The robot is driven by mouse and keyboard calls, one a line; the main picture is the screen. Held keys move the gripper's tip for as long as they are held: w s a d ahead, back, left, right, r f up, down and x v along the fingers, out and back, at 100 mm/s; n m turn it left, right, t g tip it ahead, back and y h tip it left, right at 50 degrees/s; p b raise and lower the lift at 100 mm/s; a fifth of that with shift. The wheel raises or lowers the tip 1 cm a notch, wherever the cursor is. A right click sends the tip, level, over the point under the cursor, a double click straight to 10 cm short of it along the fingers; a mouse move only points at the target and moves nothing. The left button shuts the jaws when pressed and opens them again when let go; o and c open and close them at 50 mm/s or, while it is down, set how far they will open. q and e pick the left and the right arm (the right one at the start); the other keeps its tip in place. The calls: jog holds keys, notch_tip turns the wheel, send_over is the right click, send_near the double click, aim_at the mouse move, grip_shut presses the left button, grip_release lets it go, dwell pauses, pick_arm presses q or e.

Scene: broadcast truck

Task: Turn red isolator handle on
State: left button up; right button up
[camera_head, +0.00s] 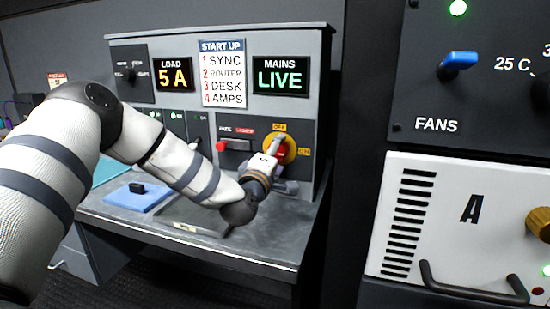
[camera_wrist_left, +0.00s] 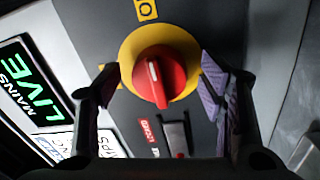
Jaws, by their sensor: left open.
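The red isolator handle (camera_wrist_left: 160,78) sits on a round yellow plate (camera_wrist_left: 188,50) on the grey panel. In the left wrist view its white mark lies roughly along the line toward a cut-off yellow label at the top. In the head view the yellow plate (camera_head: 291,144) has an OFF label (camera_head: 279,127) above it and an ON label (camera_head: 304,151) at its right. My left gripper (camera_head: 276,150) is in front of it and hides part of the handle. In the wrist view the left gripper's open fingers (camera_wrist_left: 158,84) stand on either side of the handle, with gaps visible. My right gripper is not in view.
Lit LOAD (camera_head: 174,75) and MAINS LIVE (camera_head: 281,77) displays and a START UP list (camera_head: 222,73) are above. The desk (camera_head: 290,228) holds a blue pad (camera_head: 138,198). A dark rack with a FANS panel (camera_head: 440,80) stands right.

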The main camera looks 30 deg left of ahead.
pick_arm(q)
jog(key=r+v, duration=0.1)
jog(key=v, duration=1.1)
jog(key=shift+f, duration=0.45)
